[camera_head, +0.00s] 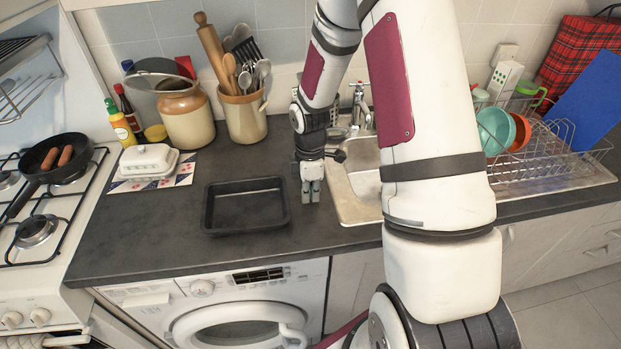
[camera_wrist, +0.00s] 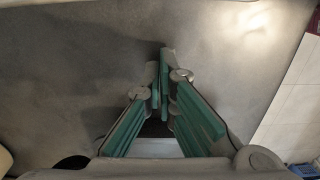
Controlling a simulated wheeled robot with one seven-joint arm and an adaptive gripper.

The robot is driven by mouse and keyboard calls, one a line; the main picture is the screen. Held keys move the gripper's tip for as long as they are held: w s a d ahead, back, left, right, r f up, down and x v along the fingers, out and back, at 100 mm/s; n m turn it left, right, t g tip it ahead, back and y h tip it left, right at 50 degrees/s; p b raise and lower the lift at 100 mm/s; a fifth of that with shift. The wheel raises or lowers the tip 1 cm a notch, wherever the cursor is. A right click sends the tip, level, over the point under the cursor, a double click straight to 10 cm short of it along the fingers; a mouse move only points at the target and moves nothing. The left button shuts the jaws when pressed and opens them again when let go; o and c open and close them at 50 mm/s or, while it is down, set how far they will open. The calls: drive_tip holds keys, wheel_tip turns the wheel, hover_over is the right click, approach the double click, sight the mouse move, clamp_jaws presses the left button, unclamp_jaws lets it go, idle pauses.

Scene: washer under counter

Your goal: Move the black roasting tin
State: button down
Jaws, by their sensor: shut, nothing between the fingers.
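The black roasting tin (camera_head: 245,222) is a shallow, empty, rectangular tin lying flat on the dark counter, above the washing machine. My gripper (camera_head: 311,197) points down just right of the tin, between it and the sink, and looks apart from it. In the wrist view the fingertips (camera_wrist: 165,75) come together with nothing between them, over a plain grey surface. The tin cannot be made out in the wrist view.
A white butter dish (camera_head: 149,161) sits left of the tin. The sink (camera_head: 352,205) is to the right, the hob with a frying pan (camera_head: 55,157) to the left. Counter in front of the tin is clear.

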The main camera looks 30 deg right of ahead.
sight(199, 216)
drive_tip(key=shift+w+a+r+p, duration=0.1)
drive_tip(key=shift+w+a, duration=0.15)
drive_tip(key=shift+a, duration=0.35)
drive_tip(key=shift+w+a+r+p, duration=0.1)
drive_tip(key=shift+w+a, duration=0.15)
drive_tip(key=shift+a, duration=0.35)
drive_tip(key=shift+w+a+p, duration=0.1)
drive_tip(key=shift+w+a, duration=0.15)
drive_tip(key=shift+a, duration=0.35)
drive_tip(key=w+a+b, duration=0.2)
drive_tip(key=w+a, duration=0.1)
drive_tip(key=a, duration=0.4)
drive_tip(key=w+a+b, duration=0.3)
drive_tip(key=a, duration=0.5)
drive_tip(key=w+a+b, duration=0.2)
drive_tip(key=w+a, duration=0.2)
drive_tip(key=a, duration=0.4)
drive_tip(key=shift+a, duration=0.25)
drive_tip(key=shift+s, duration=0.1)
